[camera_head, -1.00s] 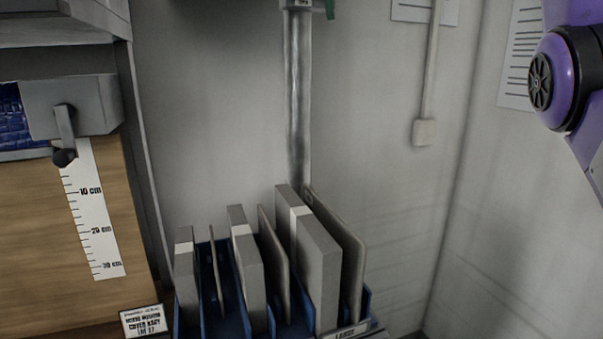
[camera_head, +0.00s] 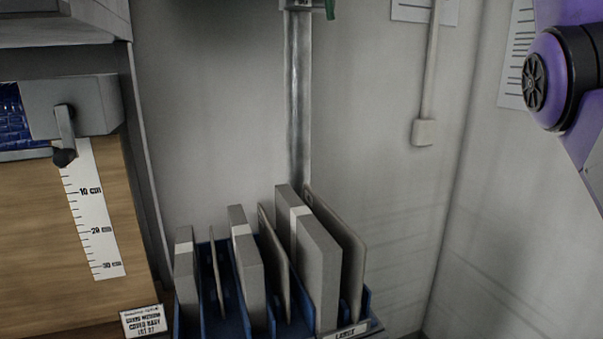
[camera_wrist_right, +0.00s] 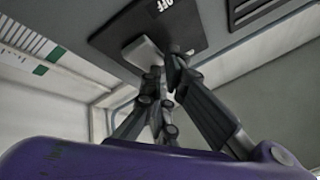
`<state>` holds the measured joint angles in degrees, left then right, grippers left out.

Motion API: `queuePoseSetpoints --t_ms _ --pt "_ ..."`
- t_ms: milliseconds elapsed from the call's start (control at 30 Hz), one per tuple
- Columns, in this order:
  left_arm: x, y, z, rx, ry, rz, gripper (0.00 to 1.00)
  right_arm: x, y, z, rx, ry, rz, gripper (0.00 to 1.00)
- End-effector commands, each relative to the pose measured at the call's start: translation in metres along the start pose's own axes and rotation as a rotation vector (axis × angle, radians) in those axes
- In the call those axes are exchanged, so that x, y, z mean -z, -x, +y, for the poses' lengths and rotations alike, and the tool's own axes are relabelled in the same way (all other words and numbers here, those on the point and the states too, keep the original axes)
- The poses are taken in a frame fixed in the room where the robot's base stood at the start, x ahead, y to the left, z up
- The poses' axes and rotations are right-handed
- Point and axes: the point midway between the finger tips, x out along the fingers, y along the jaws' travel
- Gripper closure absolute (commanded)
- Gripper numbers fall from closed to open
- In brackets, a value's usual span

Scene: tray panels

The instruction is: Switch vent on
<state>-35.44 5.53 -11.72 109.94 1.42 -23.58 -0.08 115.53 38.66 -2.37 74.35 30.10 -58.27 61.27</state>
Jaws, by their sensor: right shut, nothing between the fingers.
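In the right wrist view, a dark plate (camera_wrist_right: 120,28) marked OFF is on a grey surface overhead. A light grey switch lever (camera_wrist_right: 142,50) sticks out from the plate, beside the lettering. My right gripper (camera_wrist_right: 165,72) is shut and empty, with its fingertips close to the lever's right side. I cannot tell whether they touch it. The head view shows neither the switch nor either gripper; only part of my right arm is at its upper right.
In the head view, a blue rack (camera_head: 207,318) holds several grey panels upright. A grey box with a lever handle (camera_head: 65,135) and a ruler strip (camera_head: 93,215) are at left. A metal post (camera_head: 298,100) rises behind the rack. The wall at right is bare low down.

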Motion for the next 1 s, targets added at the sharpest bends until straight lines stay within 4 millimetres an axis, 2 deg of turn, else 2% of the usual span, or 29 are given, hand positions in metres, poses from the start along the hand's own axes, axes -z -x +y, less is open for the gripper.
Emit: queuePoseSetpoints --t_ms 1000 --pt "0.000 0.000 0.000 0.000 0.000 0.001 1.00 0.026 0.060 -0.026 0.000 0.000 0.000 1.00"
